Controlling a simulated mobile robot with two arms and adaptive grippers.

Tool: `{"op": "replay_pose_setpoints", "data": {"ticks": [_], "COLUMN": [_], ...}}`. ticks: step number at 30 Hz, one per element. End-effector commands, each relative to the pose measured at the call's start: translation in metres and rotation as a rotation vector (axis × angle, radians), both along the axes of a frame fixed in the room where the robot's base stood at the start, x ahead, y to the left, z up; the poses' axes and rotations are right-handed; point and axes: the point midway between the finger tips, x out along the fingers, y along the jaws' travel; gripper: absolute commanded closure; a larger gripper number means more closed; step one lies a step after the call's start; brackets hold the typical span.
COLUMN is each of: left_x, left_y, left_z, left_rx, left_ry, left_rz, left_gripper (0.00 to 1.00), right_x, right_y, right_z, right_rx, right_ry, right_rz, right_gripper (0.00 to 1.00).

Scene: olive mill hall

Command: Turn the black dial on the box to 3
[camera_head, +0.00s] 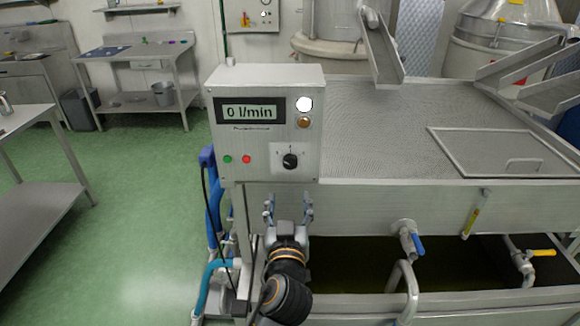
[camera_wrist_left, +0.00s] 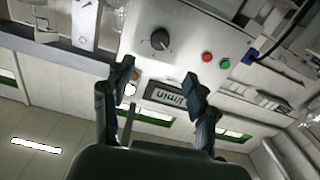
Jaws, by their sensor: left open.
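The grey control box (camera_head: 222,142) stands at the near left corner of a large metal tank. Its black dial (camera_head: 290,161) is on the lower right of the front panel; the numbers around it are too small to read. The box display (camera_head: 249,112) reads 0 l/min. My left gripper (camera_head: 288,207) is open and empty, below the box and apart from the dial. In the left wrist view the dial (camera_wrist_left: 160,39) shows beyond the open fingers (camera_wrist_left: 163,88), with the panel upside down. My right gripper is not in view.
Green (camera_head: 227,159) and red (camera_head: 246,159) buttons sit left of the dial, and a white lamp (camera_head: 304,104) is above it. A valve with a blue handle (camera_head: 417,243) is right of my gripper. Blue hoses (camera_head: 212,215) run down at the left. Green floor lies open further left.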

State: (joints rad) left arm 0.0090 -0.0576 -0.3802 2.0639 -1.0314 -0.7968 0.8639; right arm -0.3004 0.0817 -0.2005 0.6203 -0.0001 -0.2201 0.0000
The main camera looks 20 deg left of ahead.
Motion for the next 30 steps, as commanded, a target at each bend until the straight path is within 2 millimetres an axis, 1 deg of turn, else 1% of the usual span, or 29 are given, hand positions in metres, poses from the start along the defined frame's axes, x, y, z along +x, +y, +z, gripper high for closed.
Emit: {"op": "replay_pose_setpoints", "data": {"ticks": [1, 5, 12, 18, 21, 24, 30], "left_x": [0.003, 0.020, 0.069, 0.106, 0.118, 0.126, 0.131], "left_y": [0.001, 0.006, 0.020, 0.031, 0.034, 0.036, 0.038], "left_z": [0.003, 0.005, 0.006, 0.004, 0.003, 0.002, 0.000], "left_rx": [0.001, 0.003, 0.007, 0.004, 0.003, 0.002, 0.001], "left_ry": [-0.004, -0.002, -0.001, 0.000, 0.001, 0.001, 0.000], "left_rz": [0.002, 0.001, 0.001, 0.001, 0.000, 0.000, 0.000], "left_gripper": [0.42, 0.42, 0.42, 0.42, 0.42, 0.42, 0.42], "right_x": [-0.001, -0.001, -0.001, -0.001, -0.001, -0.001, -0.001], "right_y": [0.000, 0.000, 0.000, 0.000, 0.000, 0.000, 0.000], "right_z": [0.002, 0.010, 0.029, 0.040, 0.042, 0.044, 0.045], "right_rx": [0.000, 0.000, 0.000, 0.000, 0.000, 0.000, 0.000], "right_ry": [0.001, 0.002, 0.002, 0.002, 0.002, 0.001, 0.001], "right_rz": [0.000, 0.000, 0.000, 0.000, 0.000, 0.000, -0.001], "right_gripper": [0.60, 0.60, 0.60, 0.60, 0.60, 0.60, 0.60]}}
